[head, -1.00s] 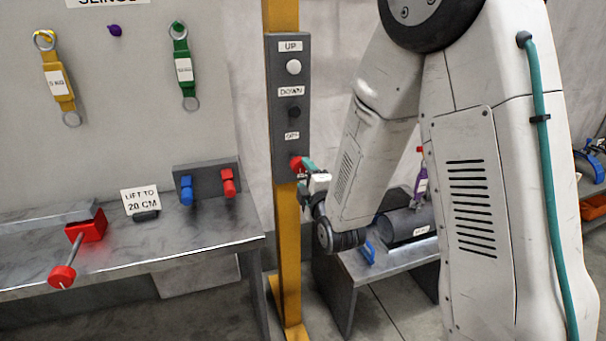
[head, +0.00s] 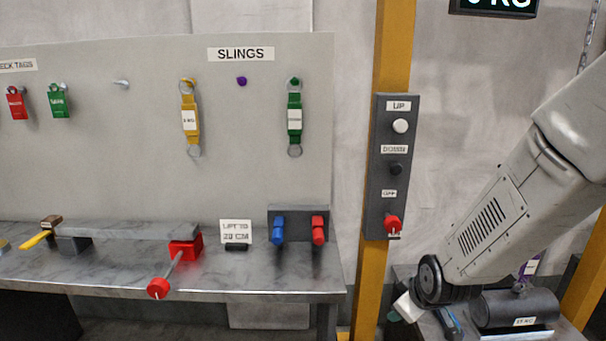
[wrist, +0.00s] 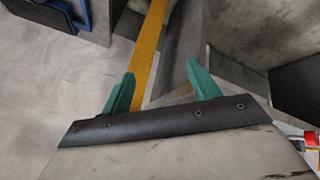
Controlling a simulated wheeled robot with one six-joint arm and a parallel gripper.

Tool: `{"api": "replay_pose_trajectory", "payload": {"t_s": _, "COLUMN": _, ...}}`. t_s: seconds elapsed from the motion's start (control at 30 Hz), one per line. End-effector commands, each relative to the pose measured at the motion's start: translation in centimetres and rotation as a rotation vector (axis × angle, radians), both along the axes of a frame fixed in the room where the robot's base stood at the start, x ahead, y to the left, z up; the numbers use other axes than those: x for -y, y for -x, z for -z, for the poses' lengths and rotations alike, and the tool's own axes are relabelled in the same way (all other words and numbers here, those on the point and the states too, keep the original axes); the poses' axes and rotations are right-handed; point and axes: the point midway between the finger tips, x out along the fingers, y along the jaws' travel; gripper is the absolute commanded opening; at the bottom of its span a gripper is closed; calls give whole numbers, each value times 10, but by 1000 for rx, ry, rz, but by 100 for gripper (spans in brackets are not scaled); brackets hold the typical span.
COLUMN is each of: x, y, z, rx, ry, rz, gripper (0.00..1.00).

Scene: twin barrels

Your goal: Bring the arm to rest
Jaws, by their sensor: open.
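My gripper (wrist: 160,92) shows in the wrist view with its two green fingers spread apart and nothing between them. In the head view my white arm comes in from the right and slants down to the left. My gripper (head: 404,309) is at its low end, small and partly hidden by the wrist, left of the dark barrel (head: 515,308). It is below the grey control box (head: 389,165) on the yellow post (head: 370,275). Whether the gripper touches anything is not clear.
A workbench (head: 240,275) on the left carries a red-handled vise (head: 184,247), a sign (head: 236,232) and a rack with blue and red handles (head: 298,222). Yellow (head: 190,118) and green (head: 295,115) slings hang on the board. A blue object (head: 452,322) lies beside the barrel.

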Motion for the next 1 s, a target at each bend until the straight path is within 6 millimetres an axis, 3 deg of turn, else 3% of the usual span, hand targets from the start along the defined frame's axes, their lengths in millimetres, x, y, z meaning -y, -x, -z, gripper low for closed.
{"api": "replay_pose_trajectory", "payload": {"t_s": 0.3, "x": 14, "y": 132, "z": -78, "rx": -450, "ry": -124, "rz": 387, "gripper": 61}}
{"api": "replay_pose_trajectory", "payload": {"t_s": 0.5, "x": 25, "y": 213, "z": -136, "rx": -593, "ry": -130, "rz": 583, "gripper": 61}}
{"api": "replay_pose_trajectory", "payload": {"t_s": 0.6, "x": 28, "y": 242, "z": -159, "rx": -598, "ry": -135, "rz": 629, "gripper": 61}}
{"api": "replay_pose_trajectory", "payload": {"t_s": 0.8, "x": 32, "y": 259, "z": -187, "rx": -491, "ry": -170, "rz": 629, "gripper": 61}}
{"api": "replay_pose_trajectory", "payload": {"t_s": 1.0, "x": 33, "y": 261, "z": -194, "rx": -451, "ry": -184, "rz": 629, "gripper": 61}}
